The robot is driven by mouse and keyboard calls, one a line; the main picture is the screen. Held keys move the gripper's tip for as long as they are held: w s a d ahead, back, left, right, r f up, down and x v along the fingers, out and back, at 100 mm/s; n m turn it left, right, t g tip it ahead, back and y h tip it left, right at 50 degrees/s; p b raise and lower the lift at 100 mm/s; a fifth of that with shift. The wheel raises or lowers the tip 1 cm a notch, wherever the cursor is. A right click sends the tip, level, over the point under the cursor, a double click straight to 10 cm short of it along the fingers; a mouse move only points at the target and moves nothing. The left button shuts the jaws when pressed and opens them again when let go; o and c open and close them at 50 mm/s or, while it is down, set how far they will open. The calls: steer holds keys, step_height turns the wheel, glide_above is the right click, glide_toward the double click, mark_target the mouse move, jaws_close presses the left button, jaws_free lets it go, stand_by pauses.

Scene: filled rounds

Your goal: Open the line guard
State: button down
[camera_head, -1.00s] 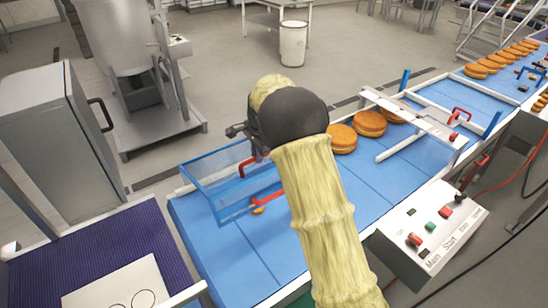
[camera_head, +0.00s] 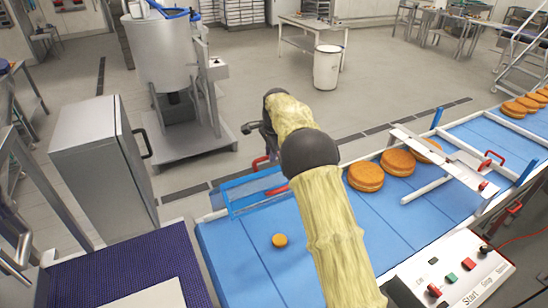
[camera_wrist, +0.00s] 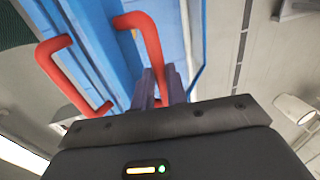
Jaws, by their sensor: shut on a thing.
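The line guard (camera_head: 236,207) is a clear blue-edged panel with red handles at the near left end of the blue conveyor. It appears swung up toward the far edge, but my arm covers part of it. My gripper (camera_wrist: 160,88) is shut on one red guard handle (camera_wrist: 151,42) in the wrist view. A second red handle (camera_wrist: 66,72) shows to the left there. In the head view my fingers are hidden behind my sleeved arm, and red handle parts (camera_head: 262,160) show beside it.
A small orange round (camera_head: 280,241) lies on the blue belt (camera_head: 235,255). Large filled rounds (camera_head: 366,176) sit farther up the line. A control box (camera_head: 462,270) stands at the near side. A grey cabinet (camera_head: 100,160) and a steel mixer (camera_head: 165,60) stand at the left.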

steer(key=shift+w+a+r+p, duration=0.2)
steer(key=shift+w+a+p, duration=0.15)
steer(key=shift+w, duration=0.45)
steer(key=shift+w+a+r, duration=0.3)
steer(key=shift+w+a, duration=0.2)
steer(key=shift+a, duration=0.05)
steer(key=c, duration=1.6)
jaws_free()
steer(key=shift+w+a, duration=0.1)
steer(key=shift+o, duration=1)
steer(key=shift+w+a+f, duration=0.15)
steer(key=shift+w+f, duration=0.1)
steer(key=shift+w, duration=0.3)
steer(key=v, duration=0.7)
steer(key=shift+r, duration=0.35)
